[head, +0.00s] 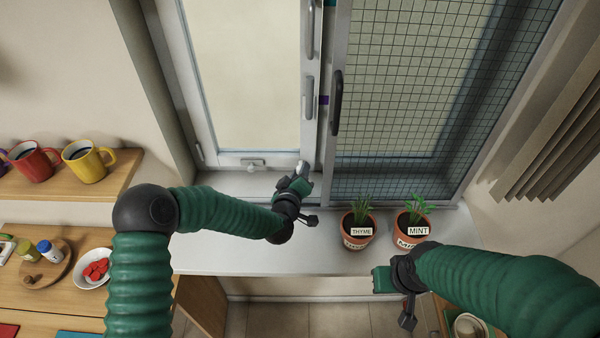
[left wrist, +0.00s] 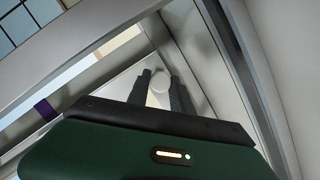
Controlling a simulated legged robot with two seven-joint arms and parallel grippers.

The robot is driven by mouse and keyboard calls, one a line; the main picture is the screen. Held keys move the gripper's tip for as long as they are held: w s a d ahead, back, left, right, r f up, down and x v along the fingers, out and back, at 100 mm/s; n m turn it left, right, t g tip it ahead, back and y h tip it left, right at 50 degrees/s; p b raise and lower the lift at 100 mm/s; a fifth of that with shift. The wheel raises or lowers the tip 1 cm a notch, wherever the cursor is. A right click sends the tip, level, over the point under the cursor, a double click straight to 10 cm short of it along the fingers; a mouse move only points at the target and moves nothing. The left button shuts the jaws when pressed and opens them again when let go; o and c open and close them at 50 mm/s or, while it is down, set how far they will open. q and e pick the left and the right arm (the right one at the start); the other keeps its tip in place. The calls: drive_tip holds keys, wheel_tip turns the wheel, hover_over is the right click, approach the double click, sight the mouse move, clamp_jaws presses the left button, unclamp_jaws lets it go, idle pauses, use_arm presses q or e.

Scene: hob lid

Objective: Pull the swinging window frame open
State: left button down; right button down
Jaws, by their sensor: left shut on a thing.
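The swinging window frame (head: 314,130) is a pale frame around a frosted pane (head: 245,75), left of the mesh screen in the head view. A grey handle (head: 309,98) is on its right upright. My left gripper (head: 302,169) is at the frame's lower right corner. In the left wrist view its two dark fingers are closed around a pale round-ended part (left wrist: 160,80), which looks like a handle or knob. The part's far side is hidden. My right gripper (head: 381,280) hangs low in front of the sill, away from the window; its fingers do not show clearly.
A mesh screen (head: 400,90) with a black handle (head: 336,103) stands on the right. A thyme pot (head: 357,240) and a mint pot (head: 409,241) stand on the sill (head: 225,250), right of my left gripper. Mugs (head: 88,165) stand on a shelf at left.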

use_arm(q)
drive_tip(key=shift+s+f, duration=0.25)
idle(0.6)
